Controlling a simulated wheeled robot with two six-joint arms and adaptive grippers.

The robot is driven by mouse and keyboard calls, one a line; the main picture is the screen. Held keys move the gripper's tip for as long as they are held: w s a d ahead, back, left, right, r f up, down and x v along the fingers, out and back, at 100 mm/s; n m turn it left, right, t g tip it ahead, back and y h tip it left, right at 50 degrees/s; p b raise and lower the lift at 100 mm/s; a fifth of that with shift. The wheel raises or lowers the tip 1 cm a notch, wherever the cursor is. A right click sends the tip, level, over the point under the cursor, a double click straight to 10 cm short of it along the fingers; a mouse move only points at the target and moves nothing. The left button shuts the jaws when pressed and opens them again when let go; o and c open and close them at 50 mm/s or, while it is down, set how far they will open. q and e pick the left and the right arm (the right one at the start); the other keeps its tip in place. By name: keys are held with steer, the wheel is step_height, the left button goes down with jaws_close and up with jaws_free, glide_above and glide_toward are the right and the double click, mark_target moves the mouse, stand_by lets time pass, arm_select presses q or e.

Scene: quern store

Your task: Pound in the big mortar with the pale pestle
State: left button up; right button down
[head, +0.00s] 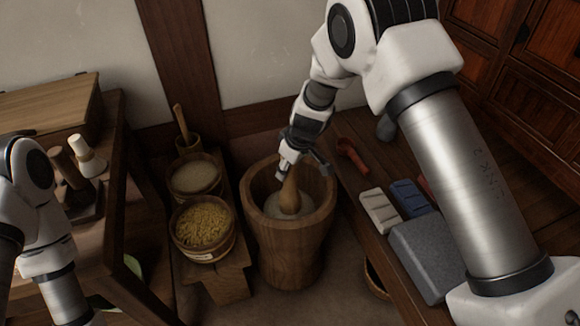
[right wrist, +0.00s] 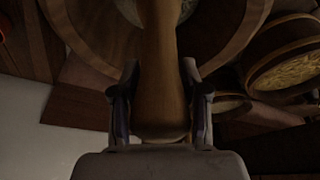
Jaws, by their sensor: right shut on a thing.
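The big mortar (head: 287,251) is a wide wooden tub standing on the floor in the middle of the head view, with pale stuff (head: 305,205) inside. In the right wrist view the pestle (right wrist: 158,75) runs between the two fingers (right wrist: 160,105) toward the mortar (right wrist: 225,40). My left arm shows at the left edge of the head view; its gripper cannot be made out.

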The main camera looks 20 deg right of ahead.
steer(key=r+p, duration=0.1)
steer(key=r, duration=0.1)
steer(key=w+r+p, duration=0.1)
steer(key=r+p, duration=0.2)
steer(key=shift+w+d+r, duration=0.15)
steer(key=shift+w+r, duration=0.1)
steer(key=shift+r, duration=0.05)
arm_select(q)
steer(key=r, duration=0.1)
steer(key=w+r, duration=0.1)
steer(key=r, duration=0.1)
steer(key=shift+w+r, duration=0.25)
steer(key=shift+w, duration=0.05)
arm_select(e)
steer(key=shift+s, duration=0.1)
arm_select(q)
steer(key=shift+s, duration=0.1)
arm_select(e)
steer(key=shift+r, duration=0.25)
arm_select(q)
step_height(320, 180, up, 8)
steer(key=p, duration=0.7)
steer(key=shift+s+p, duration=0.15)
steer(key=shift+p, duration=0.2)
arm_select(e)
step_height(320, 180, up, 10)
steer(key=shift+a, duration=0.2)
